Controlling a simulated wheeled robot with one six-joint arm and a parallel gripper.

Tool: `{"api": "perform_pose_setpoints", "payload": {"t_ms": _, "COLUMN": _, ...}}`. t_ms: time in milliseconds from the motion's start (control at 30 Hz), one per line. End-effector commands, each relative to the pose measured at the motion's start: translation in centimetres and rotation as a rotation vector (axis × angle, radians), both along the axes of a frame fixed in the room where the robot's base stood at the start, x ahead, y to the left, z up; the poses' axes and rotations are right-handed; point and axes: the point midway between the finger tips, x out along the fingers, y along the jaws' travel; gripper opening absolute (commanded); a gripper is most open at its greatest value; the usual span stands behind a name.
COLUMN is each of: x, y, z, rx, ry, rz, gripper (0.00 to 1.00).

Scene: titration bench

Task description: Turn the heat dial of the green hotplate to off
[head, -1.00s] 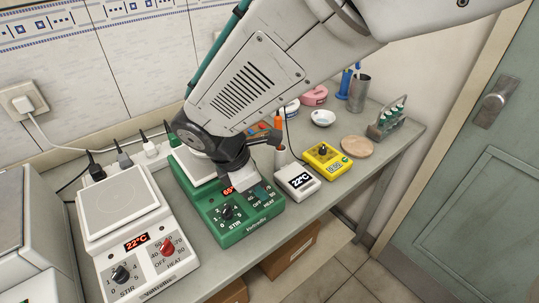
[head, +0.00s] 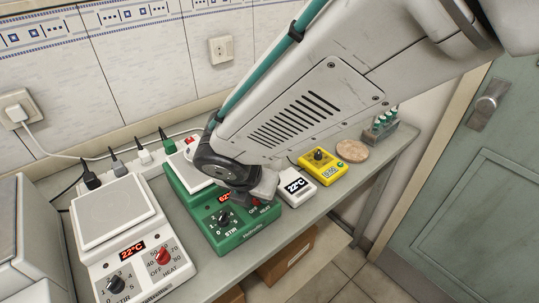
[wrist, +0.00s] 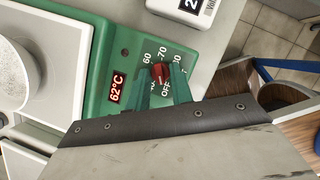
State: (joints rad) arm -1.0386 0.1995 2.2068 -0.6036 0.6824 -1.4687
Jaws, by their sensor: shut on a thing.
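The green hotplate (head: 243,235) stands on the bench, with its front panel facing me. Its red heat dial (wrist: 158,72) sits among the printed numbers and OFF in the wrist view. My gripper (wrist: 160,82) is shut on the heat dial, with one green finger on each side of it. I cannot clearly read where the dial points. The red display (wrist: 117,89) reads 62°C. In the head view my arm and gripper cover much of the heat side, and the black stir dial (head: 224,218) is clear to its left.
A white hotplate (head: 130,240) showing 22°C stands to the left. A white meter (head: 296,187) stands close to the right of the green hotplate, with a yellow meter (head: 322,165) beyond it. A round vessel (wrist: 14,75) is on the hotplate's top.

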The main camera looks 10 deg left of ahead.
Motion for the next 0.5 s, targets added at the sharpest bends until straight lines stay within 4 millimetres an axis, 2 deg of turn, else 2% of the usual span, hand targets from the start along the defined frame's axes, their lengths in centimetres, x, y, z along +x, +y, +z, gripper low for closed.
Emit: {"api": "perform_pose_setpoints", "payload": {"t_ms": 500, "x": -0.11, "y": -0.15, "z": -0.14, "rx": -0.002, "ry": 0.003, "rz": 0.075, "gripper": 0.00}}
